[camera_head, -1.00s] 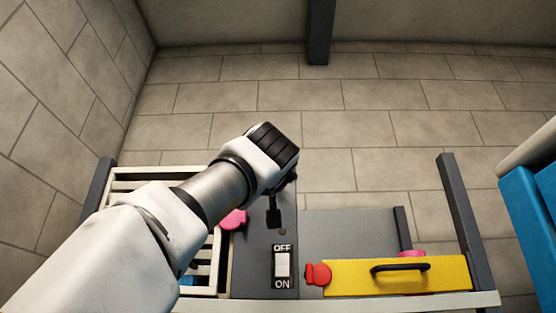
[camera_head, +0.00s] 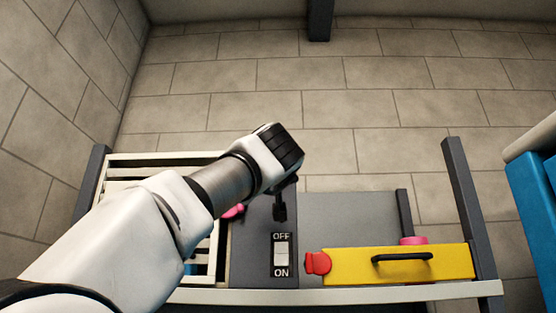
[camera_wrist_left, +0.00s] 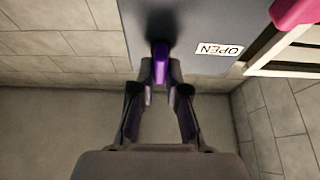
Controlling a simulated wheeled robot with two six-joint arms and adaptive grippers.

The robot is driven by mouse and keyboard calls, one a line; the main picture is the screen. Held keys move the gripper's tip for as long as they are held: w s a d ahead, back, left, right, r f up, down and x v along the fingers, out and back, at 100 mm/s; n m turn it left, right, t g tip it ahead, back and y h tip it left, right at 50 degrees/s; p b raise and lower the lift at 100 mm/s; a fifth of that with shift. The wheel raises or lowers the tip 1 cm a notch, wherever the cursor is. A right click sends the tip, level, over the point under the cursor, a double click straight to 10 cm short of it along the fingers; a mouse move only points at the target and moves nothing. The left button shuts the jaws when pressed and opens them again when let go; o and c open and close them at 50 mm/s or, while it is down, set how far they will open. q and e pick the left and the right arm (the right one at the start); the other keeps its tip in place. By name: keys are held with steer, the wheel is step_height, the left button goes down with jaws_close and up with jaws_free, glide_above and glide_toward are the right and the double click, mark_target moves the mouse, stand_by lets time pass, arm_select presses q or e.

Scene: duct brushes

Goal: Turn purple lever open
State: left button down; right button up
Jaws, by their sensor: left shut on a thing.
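The purple lever (camera_wrist_left: 161,68) shows in the left wrist view, sticking out from a dark grey panel (camera_wrist_left: 180,22). My left gripper (camera_wrist_left: 160,84) is shut on it, with a finger on each side. A white label reading OPEN (camera_wrist_left: 219,49), upside down in this view, lies on the panel to the right of the lever. In the head view my left gripper (camera_head: 280,206) is over the dark panel, above the OFF/ON switch (camera_head: 281,255). The lever is hidden there behind my arm and gripper. My right gripper is not in view.
A yellow box front (camera_head: 345,264) with a black handle (camera_head: 402,257) and a red piece (camera_head: 317,263) is right of the switch. A pink part (camera_head: 234,211) and a slatted cream frame (camera_head: 150,158) are at left. A blue object (camera_head: 530,190) stands at the right edge.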

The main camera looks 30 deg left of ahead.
arm_select(q)
steer(key=shift+n, duration=0.4)
steer(key=shift+a+r+n+g+y+p, duration=0.1)
steer(key=shift+n+g+y+p, duration=0.85)
steer(key=shift+n, duration=2.35)
steer(key=shift+d+f+n+g+y+p, duration=0.1)
steer(key=shift+n+g+p, duration=1.55)
steer(key=shift+n, duration=1.65)
steer(key=shift+a+r+n+g+y+p, duration=0.1)
steer(key=shift+n+g+y+p, duration=0.85)
steer(key=shift+n, duration=2.35)
steer(key=shift+s+g+h, duration=0.1)
steer(key=shift+g+h, duration=0.4)
steer(key=shift+g, duration=0.05)
